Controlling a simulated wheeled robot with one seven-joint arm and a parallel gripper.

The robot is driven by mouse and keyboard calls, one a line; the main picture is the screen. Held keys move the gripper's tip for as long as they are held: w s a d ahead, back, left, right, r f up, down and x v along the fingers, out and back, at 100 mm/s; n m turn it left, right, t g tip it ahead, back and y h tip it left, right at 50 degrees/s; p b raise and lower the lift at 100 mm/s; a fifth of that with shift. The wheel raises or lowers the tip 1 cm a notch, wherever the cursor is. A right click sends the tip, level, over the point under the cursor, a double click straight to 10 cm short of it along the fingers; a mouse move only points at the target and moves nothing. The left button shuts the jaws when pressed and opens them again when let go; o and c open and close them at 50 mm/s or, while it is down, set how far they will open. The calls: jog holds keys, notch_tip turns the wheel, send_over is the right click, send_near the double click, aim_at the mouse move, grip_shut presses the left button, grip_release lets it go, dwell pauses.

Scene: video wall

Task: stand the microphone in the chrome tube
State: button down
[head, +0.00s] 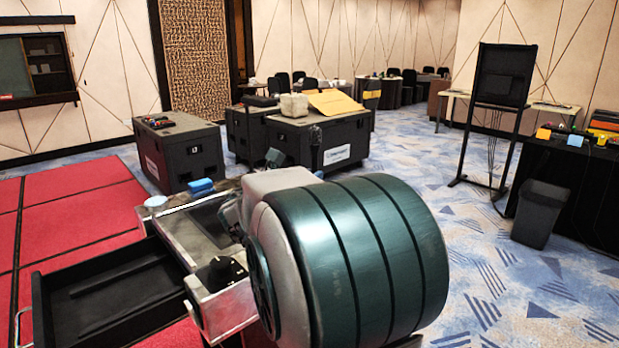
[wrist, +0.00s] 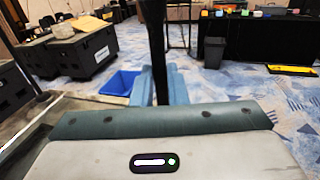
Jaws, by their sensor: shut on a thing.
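The microphone (wrist: 156,45) shows in the wrist view as a dark upright shaft, its upper end cut off by the top edge. My gripper (wrist: 158,84) is shut on it, with a blue finger on either side. In the head view a dark upright piece (head: 316,147), probably the microphone's upper part, rises behind my large green arm link. That link hides my gripper there. I cannot make out the chrome tube in either view; it may be hidden behind my arm.
An open black drawer (head: 115,290) juts out at front left. Black cases (head: 180,152) stand behind. A blue bin (wrist: 119,83) is left of my fingers.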

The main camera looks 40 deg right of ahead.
jog(key=shift+f+b, duration=0.4)
jog(key=shift+f, duration=0.15)
jog(key=c, duration=1.4)
grip_release()
jog(key=shift+o, duration=0.2)
jog(key=shift+a, duration=0.15)
jog(key=v, duration=1.3)
jog(key=shift+a, duration=0.3)
jog(key=shift+s, duration=0.1)
